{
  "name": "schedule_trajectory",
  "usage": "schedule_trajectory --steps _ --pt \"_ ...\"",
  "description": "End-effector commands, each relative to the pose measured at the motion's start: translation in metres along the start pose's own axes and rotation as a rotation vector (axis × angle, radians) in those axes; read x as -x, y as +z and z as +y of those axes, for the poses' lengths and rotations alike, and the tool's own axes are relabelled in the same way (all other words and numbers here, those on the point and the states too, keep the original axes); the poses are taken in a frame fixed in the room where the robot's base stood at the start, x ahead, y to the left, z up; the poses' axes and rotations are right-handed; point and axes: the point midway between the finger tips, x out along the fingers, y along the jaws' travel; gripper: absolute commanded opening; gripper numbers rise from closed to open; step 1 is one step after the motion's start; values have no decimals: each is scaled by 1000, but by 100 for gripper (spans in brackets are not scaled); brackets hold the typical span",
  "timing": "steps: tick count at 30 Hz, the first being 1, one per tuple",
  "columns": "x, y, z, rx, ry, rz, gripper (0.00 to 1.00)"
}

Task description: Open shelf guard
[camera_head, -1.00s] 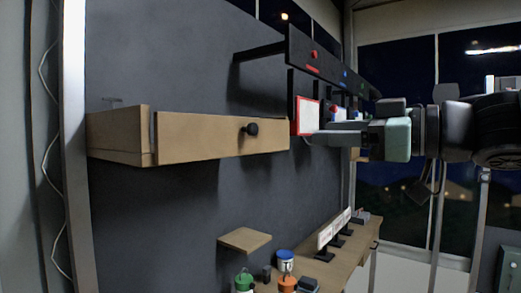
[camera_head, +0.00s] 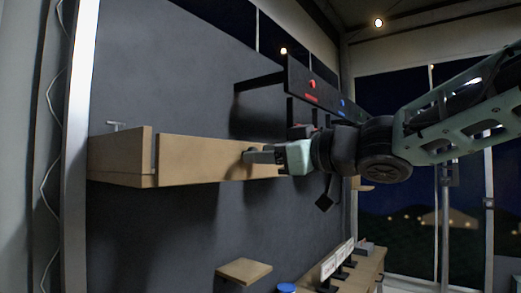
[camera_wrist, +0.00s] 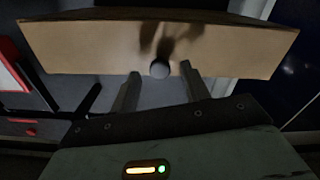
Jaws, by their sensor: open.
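The shelf guard is a light wooden front panel (camera_head: 200,155) on a wall-mounted wooden shelf at the left in the head view. The panel (camera_wrist: 100,50) also spans the top of the wrist view. A dark round knob (camera_wrist: 160,69) sticks out from the panel. My gripper (camera_head: 252,156) is at the knob in the head view, and its fingers hide most of the knob there. In the wrist view my gripper (camera_wrist: 159,80) is open, with one finger on each side of the knob and gaps between. The panel stands upright against the shelf. The shelf's inside is hidden.
A black rail with red and blue marks (camera_head: 320,85) is on the wall above and right of the panel. Below are a small wooden ledge (camera_head: 243,271) and a counter (camera_head: 365,270) with small signs. The space in front of the panel's left part is clear.

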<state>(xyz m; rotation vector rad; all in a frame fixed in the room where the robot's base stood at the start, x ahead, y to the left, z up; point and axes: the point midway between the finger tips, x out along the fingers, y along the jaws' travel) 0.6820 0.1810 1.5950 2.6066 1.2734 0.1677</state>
Motion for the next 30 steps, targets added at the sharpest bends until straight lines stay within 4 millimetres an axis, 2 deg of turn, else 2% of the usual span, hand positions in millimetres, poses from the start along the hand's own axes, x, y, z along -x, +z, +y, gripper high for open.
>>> schedule_trajectory --steps 6,14,19,30 --pt "-15 0 0 0 0 0 46" --pt "-15 0 0 0 1 0 46" --pt "-15 0 0 0 1 0 2" --pt "-16 6 -1 1 6 23 0"
